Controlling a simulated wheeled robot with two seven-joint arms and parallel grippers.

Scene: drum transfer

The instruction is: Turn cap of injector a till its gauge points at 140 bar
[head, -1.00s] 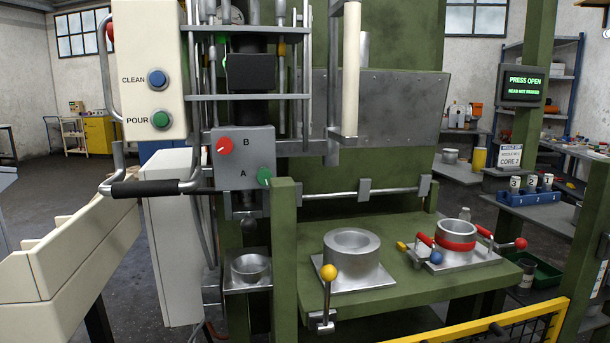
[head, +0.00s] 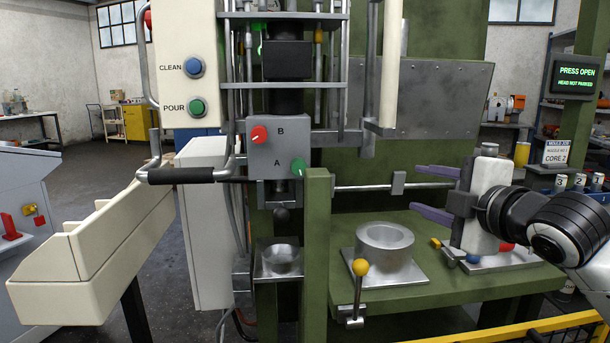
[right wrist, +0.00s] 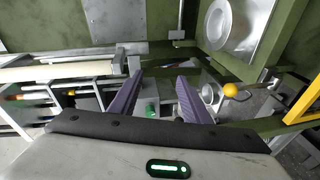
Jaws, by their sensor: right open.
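A grey block (head: 275,150) marked A and B hangs on the green press, with a red knob (head: 259,134) by B and a green knob (head: 298,166) by A. I cannot make out an injector cap or a pressure gauge in either view. My right gripper (head: 416,190) is open and empty, right of the block and above the press table, its purple fingers pointing left. In the right wrist view its two fingers (right wrist: 160,78) are apart, and a small green part (right wrist: 151,109) shows beyond them. My left gripper is not in view.
A metal ring mould (head: 384,240) stands on the green table (head: 440,288). A yellow-ball lever (head: 360,268) and a green post (head: 316,240) stand in front. A black handle bar (head: 180,175) juts out left. A yellow rail (head: 560,322) runs along the front right.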

